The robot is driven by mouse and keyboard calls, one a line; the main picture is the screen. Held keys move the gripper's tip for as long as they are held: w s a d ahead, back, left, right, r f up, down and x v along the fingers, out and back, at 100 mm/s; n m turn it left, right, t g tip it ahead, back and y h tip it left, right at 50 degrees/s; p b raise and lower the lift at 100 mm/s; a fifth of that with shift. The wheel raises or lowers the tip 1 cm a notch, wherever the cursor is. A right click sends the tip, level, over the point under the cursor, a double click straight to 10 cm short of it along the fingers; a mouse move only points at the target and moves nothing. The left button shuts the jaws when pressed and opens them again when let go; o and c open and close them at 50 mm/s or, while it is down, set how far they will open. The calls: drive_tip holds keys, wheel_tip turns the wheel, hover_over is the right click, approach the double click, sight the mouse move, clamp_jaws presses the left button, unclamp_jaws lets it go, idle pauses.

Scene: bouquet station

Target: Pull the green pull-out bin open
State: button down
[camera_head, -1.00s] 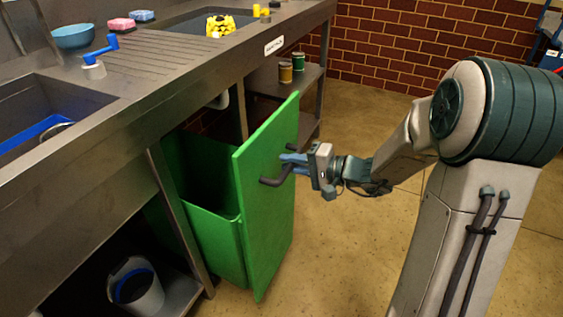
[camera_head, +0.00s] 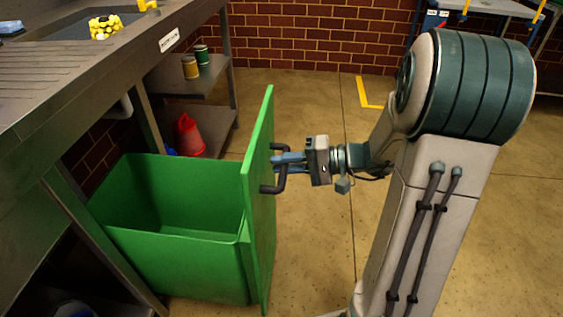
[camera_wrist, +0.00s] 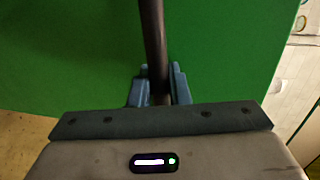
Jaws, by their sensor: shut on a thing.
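The green pull-out bin (camera_head: 178,262) stands well out from under the metal counter, and its open top shows an empty-looking inside. Its tall green front panel (camera_head: 260,215) faces my arm and carries a dark bar handle (camera_head: 270,189). My gripper (camera_head: 283,161) is at the outer side of this panel, shut on the handle. In the wrist view the blue fingers (camera_wrist: 158,88) sit on both sides of the dark handle bar (camera_wrist: 152,40), with the green panel behind. The bin's far lower parts are hidden.
The metal counter (camera_head: 60,85) runs along the left, with a sink holding a yellow item (camera_head: 104,27). Shelves beneath hold two cans (camera_head: 190,67) and a red container (camera_head: 188,135). The tiled floor (camera_head: 320,240) beside the bin is clear.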

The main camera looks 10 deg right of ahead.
drive_tip(key=c, duration=1.5)
unclamp_jaws()
drive_tip(key=shift+o, duration=0.2)
drive_tip(key=p+v, duration=0.3)
drive_tip(key=v, duration=1.1)
drive_tip(key=shift+p, duration=0.4)
drive_tip(key=shift+f, duration=0.1)
